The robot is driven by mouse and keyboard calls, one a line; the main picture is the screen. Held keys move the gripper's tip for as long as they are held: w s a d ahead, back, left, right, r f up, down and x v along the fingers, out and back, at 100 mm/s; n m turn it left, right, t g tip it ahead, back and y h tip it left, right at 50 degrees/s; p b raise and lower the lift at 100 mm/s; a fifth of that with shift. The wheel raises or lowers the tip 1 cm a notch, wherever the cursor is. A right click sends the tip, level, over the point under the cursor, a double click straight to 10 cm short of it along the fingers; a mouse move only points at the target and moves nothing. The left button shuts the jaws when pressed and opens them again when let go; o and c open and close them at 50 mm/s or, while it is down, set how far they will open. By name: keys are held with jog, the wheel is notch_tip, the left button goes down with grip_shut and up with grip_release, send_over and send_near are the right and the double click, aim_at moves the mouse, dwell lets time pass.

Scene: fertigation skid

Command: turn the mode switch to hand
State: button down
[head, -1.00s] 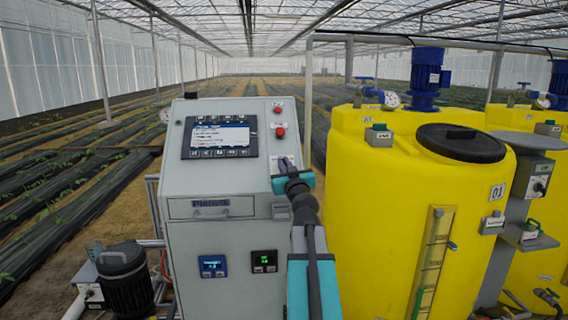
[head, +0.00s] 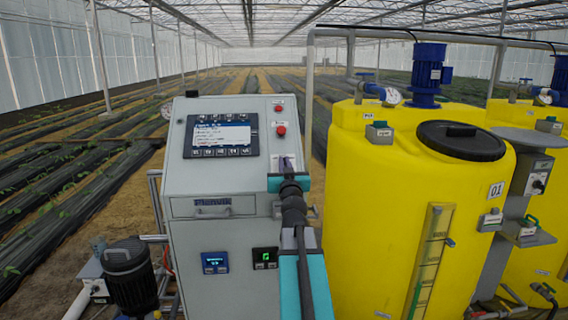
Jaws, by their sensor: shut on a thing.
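The grey control cabinet (head: 222,258) stands left of centre in the head view, with a sloped panel on top. My gripper (head: 287,163) reaches up to the right part of that panel, below the red buttons. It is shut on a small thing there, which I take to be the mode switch. The switch is hidden behind the fingers and the teal gripper body, so its pointer and labels cannot be read.
A display (head: 221,135) is left of my gripper, and a red button (head: 281,130) sits just above it. The yellow tank (head: 375,220) stands close on the right. A black motor (head: 129,277) is at lower left. Crop rows lie behind.

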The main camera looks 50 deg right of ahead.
jog(key=c, duration=1.9)
grip_release()
jog(key=shift+s+a, duration=0.15)
jog(key=shift+v, duration=1.25)
jog(key=b+v, duration=0.3)
jog(key=b, duration=0.1)
jog(key=shift+a+f, duration=0.1)
jog(key=shift+f, duration=0.05)
jog(key=b, duration=0.3)
jog(key=shift+s+a, duration=0.15)
jog(key=shift+a, duration=0.2)
jog(key=b, duration=0.2)
jog(key=s+b, duration=0.1)
jog(key=b, duration=0.2)
jog(key=shift+s+a+f, duration=0.2)
jog(key=shift+s+a, duration=0.05)
jog(key=shift+a, duration=0.1)
